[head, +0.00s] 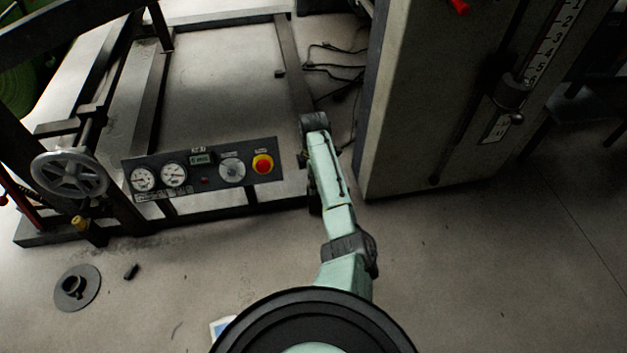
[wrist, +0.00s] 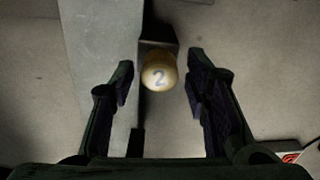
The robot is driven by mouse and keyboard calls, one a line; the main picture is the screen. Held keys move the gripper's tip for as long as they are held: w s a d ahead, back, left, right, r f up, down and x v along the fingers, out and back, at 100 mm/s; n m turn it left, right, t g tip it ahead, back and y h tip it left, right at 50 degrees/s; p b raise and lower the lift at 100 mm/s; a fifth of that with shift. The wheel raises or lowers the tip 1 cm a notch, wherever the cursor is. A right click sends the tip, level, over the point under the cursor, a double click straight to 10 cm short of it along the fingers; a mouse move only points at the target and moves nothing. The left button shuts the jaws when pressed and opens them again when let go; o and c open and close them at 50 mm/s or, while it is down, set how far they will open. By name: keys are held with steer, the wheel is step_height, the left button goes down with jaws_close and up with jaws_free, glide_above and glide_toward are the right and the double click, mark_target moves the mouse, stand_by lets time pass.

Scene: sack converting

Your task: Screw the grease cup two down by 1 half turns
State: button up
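My gripper (wrist: 161,84) is open, with one dark finger on each side of the cup and a visible gap on both sides. Whether the fingertips reach down to the cup's depth is hard to tell. In the head view my arm reaches to the frame's right side, and it hides cup two and most of my gripper.
A control panel (head: 205,170) with gauges and a red button stands left of my arm. A tall grey cabinet (head: 430,100) stands close on the right. A handwheel (head: 69,174) and another yellow cap (head: 79,222) are at the left. The floor in front is mostly clear.

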jaws_close()
stand_by(0.3)
steer(key=shift+r+p, duration=0.1)
steer(key=shift+p, duration=0.3)
